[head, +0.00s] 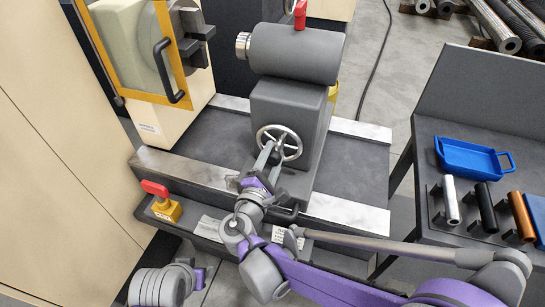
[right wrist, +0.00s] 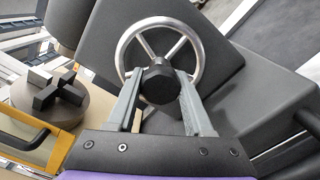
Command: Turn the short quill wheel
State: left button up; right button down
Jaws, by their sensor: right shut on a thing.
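The quill wheel (head: 279,143) is a silver spoked handwheel on the front of the dark grey tailstock (head: 285,100). A grey barrel (head: 297,52) lies on top, with a short silver quill (head: 243,45) out of its left end. My right gripper (head: 268,158) is at the wheel's centre. In the right wrist view, its fingers (right wrist: 157,98) are shut on the black hub knob (right wrist: 157,84), and the silver rim (right wrist: 120,48) shows around it. Part of my left arm's end (head: 190,275) shows at the bottom left; its fingers are not clear.
A red-handled yellow block (head: 163,204) sits on the bed's front left. A yellow-framed guard (head: 130,50) and chuck (head: 187,40) stand at the left. A side table at the right bears a blue tray (head: 470,158) and several rods (head: 487,207). A red lever (head: 300,14) tops the barrel.

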jog(key=shift+n, duration=0.3)
jog(key=shift+c, duration=1.4)
grip_release()
jog(key=v, duration=1)
jog(key=shift+s+b, duration=0.35)
jog(key=shift+b, duration=0.05)
